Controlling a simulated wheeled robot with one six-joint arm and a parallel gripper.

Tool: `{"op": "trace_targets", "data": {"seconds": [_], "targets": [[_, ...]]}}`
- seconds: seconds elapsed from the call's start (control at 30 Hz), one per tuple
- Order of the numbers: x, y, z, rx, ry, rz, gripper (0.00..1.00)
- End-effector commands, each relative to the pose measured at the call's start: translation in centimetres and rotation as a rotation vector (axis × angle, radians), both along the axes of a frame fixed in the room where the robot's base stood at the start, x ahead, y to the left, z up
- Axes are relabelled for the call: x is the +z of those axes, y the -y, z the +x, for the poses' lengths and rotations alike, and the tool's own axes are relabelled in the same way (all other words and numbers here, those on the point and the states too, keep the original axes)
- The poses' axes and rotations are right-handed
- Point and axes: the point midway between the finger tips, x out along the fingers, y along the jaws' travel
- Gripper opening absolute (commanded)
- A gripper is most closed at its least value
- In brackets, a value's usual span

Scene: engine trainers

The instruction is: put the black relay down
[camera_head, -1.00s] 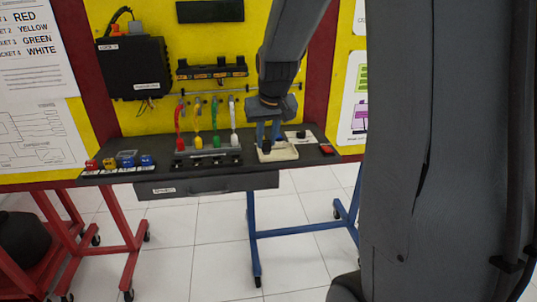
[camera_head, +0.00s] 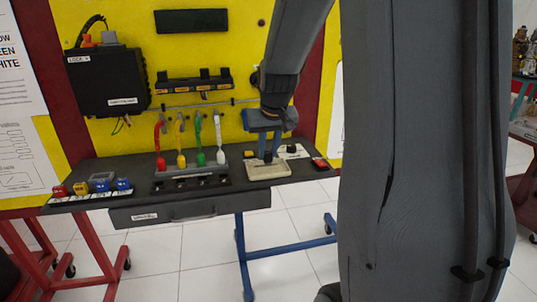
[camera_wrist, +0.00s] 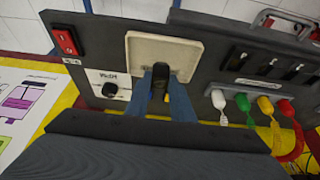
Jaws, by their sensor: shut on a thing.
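The black relay (camera_wrist: 160,72) is between the two blue fingers of my gripper (camera_wrist: 165,90) in the wrist view. It is over the cream square plate (camera_wrist: 187,50), and I cannot tell whether it touches the plate. In the head view my gripper (camera_head: 268,154) points down at the same cream plate (camera_head: 262,171), near the right end of the dark bench shelf. The relay (camera_head: 267,157) shows there only as a small dark spot at the fingertips. My gripper is shut on the relay.
A white panel with a black knob (camera_wrist: 110,90) and a red switch (camera_wrist: 65,40) sit beside the plate. Red, yellow, green and white plugs with cables (camera_head: 190,160) stand on a block to the left. Small coloured relays (camera_head: 81,188) sit at the shelf's left end.

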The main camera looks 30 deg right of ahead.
Motion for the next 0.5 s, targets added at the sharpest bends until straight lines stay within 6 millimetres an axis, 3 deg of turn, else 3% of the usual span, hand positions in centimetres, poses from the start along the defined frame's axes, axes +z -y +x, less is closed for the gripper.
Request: {"op": "trace_targets", "data": {"seconds": [0.13, 0.47, 0.5], "targets": [[-1.7, -0.1, 0.0, 0.001, -0.001, 0.000, 0.00], [-2.0, -0.1, 0.0, 0.001, 0.000, 0.001, 0.00], [-2.1, -0.1, 0.0, 0.001, 0.000, 0.001, 0.23]]}}
